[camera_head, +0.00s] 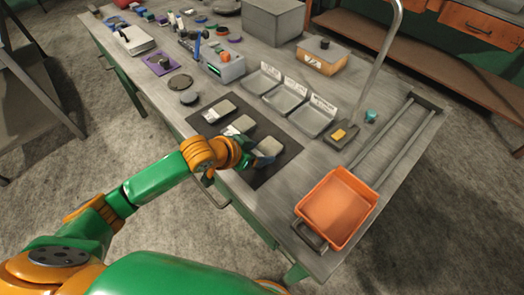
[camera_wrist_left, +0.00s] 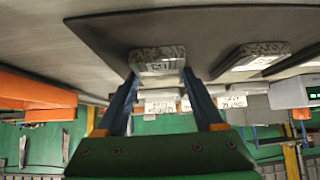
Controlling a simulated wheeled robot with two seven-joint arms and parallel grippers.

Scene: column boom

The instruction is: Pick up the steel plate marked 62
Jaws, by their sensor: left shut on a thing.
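Three small grey plates lie in a row on a dark mat (camera_head: 284,157): a far one (camera_head: 218,111), a middle one (camera_head: 238,126) and a near one (camera_head: 268,149). My left gripper (camera_head: 256,158) is at the near plate. In the left wrist view its blue fingers (camera_wrist_left: 158,73) are shut on this plate (camera_wrist_left: 158,55), one at each side. The plate carries a white label whose number I cannot read. It looks to be at the mat, and I cannot tell if it is lifted. Another labelled plate (camera_wrist_left: 255,56) lies beside it. My right gripper is not in view.
Several grey labelled bins (camera_head: 311,120) stand behind the mat. Discs and tools lie on the far left.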

